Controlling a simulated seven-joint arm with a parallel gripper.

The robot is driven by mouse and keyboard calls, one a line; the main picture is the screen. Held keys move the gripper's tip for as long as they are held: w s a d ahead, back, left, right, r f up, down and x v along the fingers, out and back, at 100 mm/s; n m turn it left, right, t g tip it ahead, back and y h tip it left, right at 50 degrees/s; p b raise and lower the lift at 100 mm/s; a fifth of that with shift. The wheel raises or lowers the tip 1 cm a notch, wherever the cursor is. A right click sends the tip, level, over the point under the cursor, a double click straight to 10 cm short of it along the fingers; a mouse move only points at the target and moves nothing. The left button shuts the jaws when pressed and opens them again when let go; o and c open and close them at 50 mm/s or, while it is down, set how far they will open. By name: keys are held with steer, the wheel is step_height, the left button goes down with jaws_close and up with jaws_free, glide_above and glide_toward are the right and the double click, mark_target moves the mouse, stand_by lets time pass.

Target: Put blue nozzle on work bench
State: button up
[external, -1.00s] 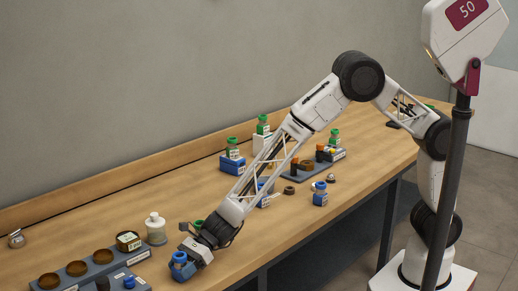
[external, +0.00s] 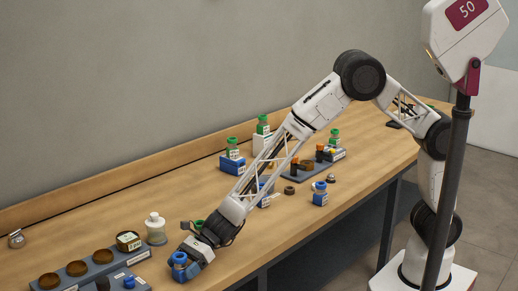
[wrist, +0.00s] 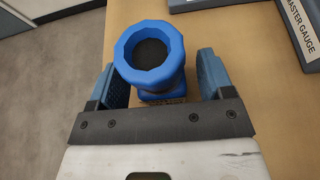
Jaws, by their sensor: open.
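The blue nozzle (wrist: 149,50) is in the wrist view, a faceted blue ring with a dark round opening facing up and a narrower blue part below. It stands between the two blue fingers of my gripper (wrist: 158,72), with a gap visible on the right; on the left the finger is close to it. My gripper is open. In the external view the nozzle (external: 180,258) shows at the fingers (external: 185,268), low over the front part of the wooden work bench (external: 95,220). Whether its base touches the bench is hard to tell.
A grey tray with brown round cups (external: 77,268) and a white-capped bottle (external: 155,228) stand left of my gripper. A blue-topped bottle (external: 320,192) and several green-topped bottles stand further right. The bench's front edge is close. Grey blocks (wrist: 295,30) show at the wrist view's upper right.

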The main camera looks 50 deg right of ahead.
steer(key=v, duration=1.1)
steer(key=shift+d, duration=0.2)
stand_by(0.8)
steer(key=shift+d+r, duration=0.2)
steer(key=shift+r, duration=0.05)
steer(key=s+d+r+n+h, duration=0.15)
steer(key=d+r+n, duration=0.45)
steer(key=d, duration=0.8)
steer(key=s+d+r+n+h, duration=0.15)
steer(key=d+r+n, duration=0.25)
steer(key=d+r, duration=0.7)
steer(key=s+d+n+t+h, duration=0.1)
steer(key=s+d, duration=0.4)
steer(key=d, duration=0.7)
steer(key=s+d+r+n+h, duration=0.1)
steer(key=s+d+n+h, duration=0.3)
steer(key=d, duration=0.8)
steer(key=s+d+n+t+h, duration=0.1)
steer(key=s+d+h, duration=0.4)
steer(key=d, duration=0.7)
steer(key=shift+s+d+r+n+t+h, duration=0.35)
steer(key=shift+s+n, duration=0.55)
steer(key=shift+s, duration=0.35)
